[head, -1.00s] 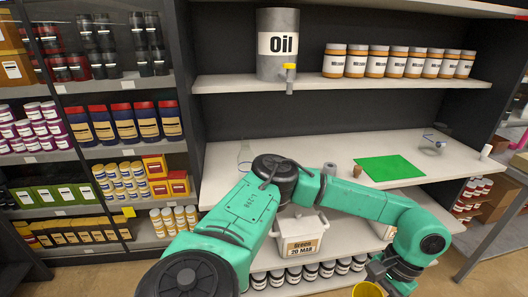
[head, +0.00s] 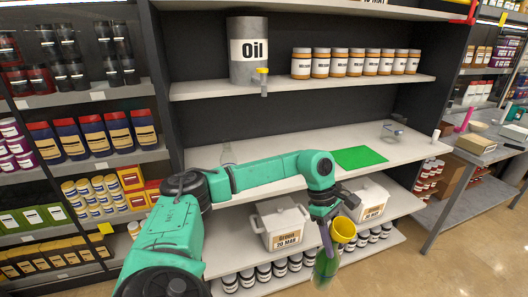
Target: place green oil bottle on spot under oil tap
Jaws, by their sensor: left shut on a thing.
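A green bottle (head: 325,268) with a yellow funnel-like top (head: 343,229) hangs in front of the lower shelf. My left gripper (head: 328,222) is shut on the green bottle near its upper part; the fingers are partly hidden. The grey oil drum (head: 249,65) marked "Oil" stands on the upper shelf, with a yellow-handled tap (head: 262,82) at its front. The held bottle is lower than the counter and to the right of the tap. My right gripper is not in view.
White lidded containers (head: 281,226) and several dark jars fill the lower shelves. Several orange jars (head: 338,62) stand beside the drum. My left arm crosses the counter.

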